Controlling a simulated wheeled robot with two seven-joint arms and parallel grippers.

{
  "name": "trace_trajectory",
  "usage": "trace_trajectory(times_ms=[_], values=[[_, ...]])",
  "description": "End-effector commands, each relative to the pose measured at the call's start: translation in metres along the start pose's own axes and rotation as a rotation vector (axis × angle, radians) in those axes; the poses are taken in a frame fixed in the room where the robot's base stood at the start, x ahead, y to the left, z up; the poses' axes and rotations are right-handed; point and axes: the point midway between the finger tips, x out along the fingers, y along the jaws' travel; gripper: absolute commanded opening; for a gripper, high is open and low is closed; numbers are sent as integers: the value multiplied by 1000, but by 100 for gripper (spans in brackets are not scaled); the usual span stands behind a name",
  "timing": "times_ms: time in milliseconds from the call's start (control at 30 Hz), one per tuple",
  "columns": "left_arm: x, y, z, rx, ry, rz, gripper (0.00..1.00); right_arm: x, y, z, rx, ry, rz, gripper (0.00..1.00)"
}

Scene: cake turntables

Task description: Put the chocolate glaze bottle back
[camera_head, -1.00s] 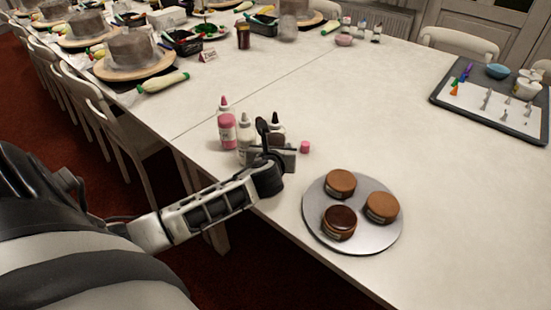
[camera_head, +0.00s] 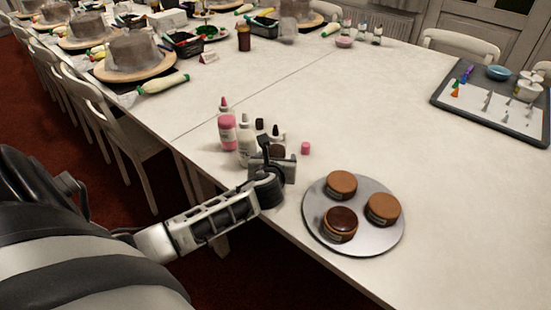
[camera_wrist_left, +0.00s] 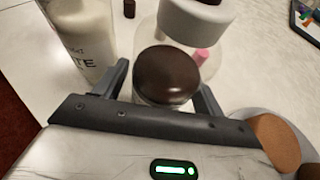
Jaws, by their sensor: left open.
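The chocolate glaze bottle (camera_head: 277,150) has a pale collar and dark tip. It appears to stand upright near the table's edge, beside the white bottle (camera_head: 245,147) and pink bottle (camera_head: 227,133). My left gripper (camera_head: 272,163) is low in front of it, hiding its lower part. In the left wrist view the open fingers (camera_wrist_left: 162,92) flank the bottle's brown contents (camera_wrist_left: 167,75), with gaps on both sides. Its white collar (camera_wrist_left: 195,20) shows above; the white bottle (camera_wrist_left: 88,40) stands just left of the left finger. My right gripper is out of view.
A round silver plate (camera_head: 372,243) with three small cakes, one glossy dark on top, is right of my gripper. A pink cap (camera_head: 305,148) and dark cap (camera_head: 260,124) lie near the bottles. A grey tray (camera_head: 537,133) is at right. The middle of the table is clear.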

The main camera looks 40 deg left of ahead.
Motion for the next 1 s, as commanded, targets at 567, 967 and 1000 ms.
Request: trace_trajectory(times_ms=[567,967,1000], values=[[-95,0,3,-1,0,-1,70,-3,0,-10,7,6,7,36],[-121,0,2,-1,-1,1,70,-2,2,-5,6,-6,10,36],[-121,0,2,-1,-1,1,70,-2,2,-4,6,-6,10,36]])
